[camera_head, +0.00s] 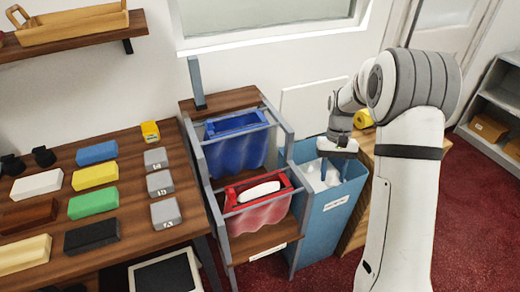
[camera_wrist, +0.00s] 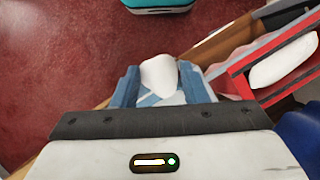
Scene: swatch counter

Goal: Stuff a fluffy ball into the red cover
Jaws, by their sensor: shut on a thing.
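The red cover (camera_head: 272,214) hangs open in the lower part of the rack, with a white oblong piece (camera_head: 259,191) lying in its mouth. The red cover also shows at the right of the wrist view (camera_wrist: 240,88), with the white piece (camera_wrist: 285,62) inside its rim. My gripper (camera_head: 333,176) is low over the mouth of the blue bin (camera_head: 325,220), right of the red cover. In the wrist view my gripper (camera_wrist: 160,84) is shut on a white fluffy ball (camera_wrist: 158,74) between its blue fingers.
A blue cover (camera_head: 236,150) hangs behind the red one on the rack (camera_head: 222,102). The table (camera_head: 140,232) at left carries several coloured blocks and grey tagged blocks. A yellow roll (camera_head: 363,118) lies behind my arm. Red carpet is open at right.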

